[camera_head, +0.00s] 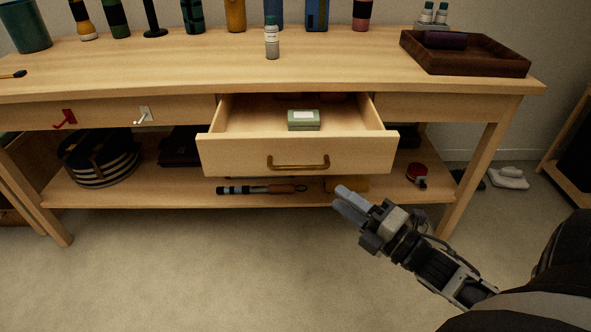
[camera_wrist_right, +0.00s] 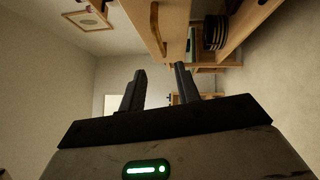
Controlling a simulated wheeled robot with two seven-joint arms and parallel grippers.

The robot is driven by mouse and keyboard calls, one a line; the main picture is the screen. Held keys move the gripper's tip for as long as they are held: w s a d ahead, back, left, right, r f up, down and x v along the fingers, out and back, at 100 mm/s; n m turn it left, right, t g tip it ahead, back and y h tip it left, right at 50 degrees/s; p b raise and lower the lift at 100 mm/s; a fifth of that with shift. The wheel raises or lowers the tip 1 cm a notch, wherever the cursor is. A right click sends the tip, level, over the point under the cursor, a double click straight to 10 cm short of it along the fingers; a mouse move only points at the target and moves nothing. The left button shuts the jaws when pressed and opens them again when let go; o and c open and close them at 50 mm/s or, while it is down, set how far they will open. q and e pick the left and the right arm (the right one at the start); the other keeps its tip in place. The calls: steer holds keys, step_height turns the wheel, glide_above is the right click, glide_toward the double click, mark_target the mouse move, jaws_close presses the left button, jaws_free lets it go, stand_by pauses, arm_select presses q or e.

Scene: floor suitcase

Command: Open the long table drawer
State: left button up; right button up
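The long wooden drawer (camera_head: 250,153) of the table (camera_head: 330,70) is pulled out toward me, with its inside visible. A small green box (camera_head: 304,120) lies in it. Its brass handle (camera_head: 298,163) is on the front face, and nothing grips it. My right gripper (camera_head: 345,203) is below and to the right of the handle, apart from the drawer. In the right wrist view its two fingers (camera_wrist_right: 159,88) are spread with nothing between them. The drawer front shows above them there. My left gripper is not in the head view.
Bottles and a dark wooden tray (camera_head: 465,66) stand on the tabletop. Red (camera_head: 65,118) and white (camera_head: 145,115) hooks hang at the table's left front. The lower shelf holds a striped bag (camera_head: 100,158) and a tool (camera_head: 260,189). The floor in front is clear.

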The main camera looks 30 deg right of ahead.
mark_target(297, 168)
steer(key=b+x, duration=0.1)
steer(key=x, duration=1.1)
steer(key=shift+w+a+b, duration=0.1)
steer(key=shift+w+b, duration=0.3)
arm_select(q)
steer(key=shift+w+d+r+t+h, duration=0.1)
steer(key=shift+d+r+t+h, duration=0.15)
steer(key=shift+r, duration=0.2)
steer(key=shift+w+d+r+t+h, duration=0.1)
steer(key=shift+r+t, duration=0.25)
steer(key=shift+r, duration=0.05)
arm_select(e)
jaws_close()
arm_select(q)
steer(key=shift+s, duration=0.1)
arm_select(e)
steer(key=shift+a, duration=0.1)
